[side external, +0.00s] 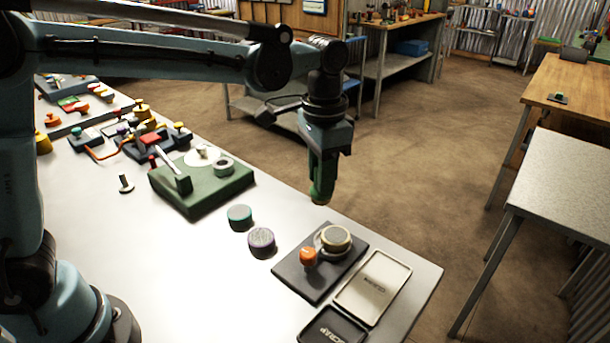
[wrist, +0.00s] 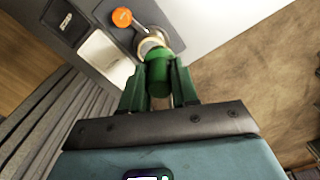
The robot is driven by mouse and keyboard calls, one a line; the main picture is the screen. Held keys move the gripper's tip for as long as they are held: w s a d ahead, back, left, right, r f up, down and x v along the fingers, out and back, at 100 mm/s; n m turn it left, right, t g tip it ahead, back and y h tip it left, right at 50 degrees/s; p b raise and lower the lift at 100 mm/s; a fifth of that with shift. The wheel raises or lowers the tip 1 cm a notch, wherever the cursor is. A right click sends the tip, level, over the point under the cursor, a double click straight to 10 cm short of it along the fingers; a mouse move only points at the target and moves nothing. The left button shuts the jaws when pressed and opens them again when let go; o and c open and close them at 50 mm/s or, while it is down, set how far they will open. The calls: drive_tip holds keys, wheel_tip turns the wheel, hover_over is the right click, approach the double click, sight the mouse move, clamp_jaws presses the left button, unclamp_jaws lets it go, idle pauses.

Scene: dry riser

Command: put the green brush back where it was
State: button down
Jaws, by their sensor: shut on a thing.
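My gripper (side external: 321,198) hangs above the far edge of the white bench, up and left of the dark plate. Its green fingers are shut on the green brush (wrist: 158,82), a round green piece between them in the wrist view. The dark plate (side external: 290,279) carries an orange knob (side external: 308,257) and a round cream-topped piece (side external: 336,237).
A cream tray (side external: 390,268) and a black tray (side external: 330,316) lie near the bench corner. A green block (side external: 207,200) with a lever stands farther left. Bare bench lies in front.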

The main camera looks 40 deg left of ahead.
drive_tip(key=w+a+f, duration=0.1)
drive_tip(key=a+f, duration=0.1)
drive_tip(key=a, duration=0.1)
drive_tip(key=w+a+f, duration=0.1)
drive_tip(key=a+f, duration=0.2)
drive_tip(key=w+a+f, duration=0.1)
drive_tip(key=a+f, duration=0.2)
drive_tip(key=a, duration=0.1)
drive_tip(key=shift+w, duration=0.4)
drive_tip(key=shift+d+f, duration=0.1)
drive_tip(key=shift+f, duration=1.8)
drive_tip(key=shift+f, duration=0.1)
drive_tip(key=c, duration=0.8)
unclamp_jaws()
drive_tip(key=shift+c, duration=0.2)
